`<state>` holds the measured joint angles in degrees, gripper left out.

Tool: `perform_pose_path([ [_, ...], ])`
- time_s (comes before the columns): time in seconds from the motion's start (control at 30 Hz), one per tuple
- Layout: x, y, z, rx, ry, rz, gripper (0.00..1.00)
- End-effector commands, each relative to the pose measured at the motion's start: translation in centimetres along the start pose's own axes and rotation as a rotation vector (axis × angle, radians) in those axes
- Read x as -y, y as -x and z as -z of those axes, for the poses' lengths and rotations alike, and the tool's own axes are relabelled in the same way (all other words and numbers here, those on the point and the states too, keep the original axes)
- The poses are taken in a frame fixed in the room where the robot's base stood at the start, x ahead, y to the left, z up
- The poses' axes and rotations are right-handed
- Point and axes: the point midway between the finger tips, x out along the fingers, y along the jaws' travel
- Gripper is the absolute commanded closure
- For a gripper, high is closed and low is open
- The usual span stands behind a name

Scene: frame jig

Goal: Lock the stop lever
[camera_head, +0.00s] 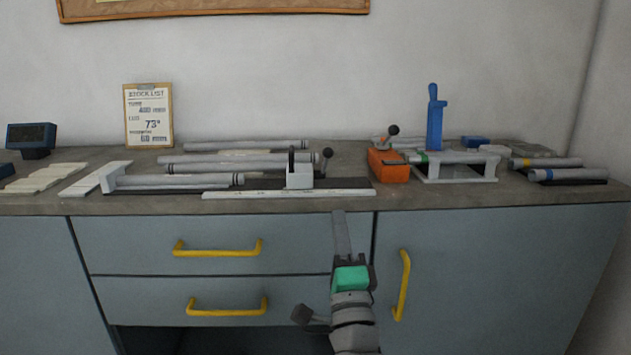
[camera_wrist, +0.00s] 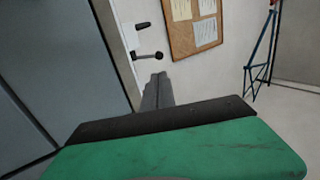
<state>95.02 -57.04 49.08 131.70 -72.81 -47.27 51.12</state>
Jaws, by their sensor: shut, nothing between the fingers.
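The stop (camera_head: 299,178) is a pale block on the long measuring jig, behind a white ruler strip (camera_head: 290,194). A dark upright handle (camera_head: 291,160) stands at its left. My gripper (camera_head: 339,214) is shut and empty, in front of the counter's front edge, apart from the lever. Its fingers point up toward the counter in the head view; they also show in the wrist view (camera_wrist: 157,78).
Several grey tubes (camera_head: 240,162) lie left of and behind the stop. An orange block (camera_head: 388,168) with its own knob lever and a blue upright tool (camera_head: 436,122) stand to the right. Yellow drawer handles (camera_head: 218,248) stick out below. The space before the cabinet is free.

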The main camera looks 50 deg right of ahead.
Motion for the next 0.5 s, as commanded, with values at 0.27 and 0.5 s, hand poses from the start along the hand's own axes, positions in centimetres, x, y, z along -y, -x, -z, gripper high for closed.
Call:
perform_pose_path([
  [0.27,0.3,-5.1,-0.4,0.010,-0.006,-0.004,1.00],
  [0.5,0.1,-10.3,-0.6,0.011,-0.005,-0.005,1.00],
])
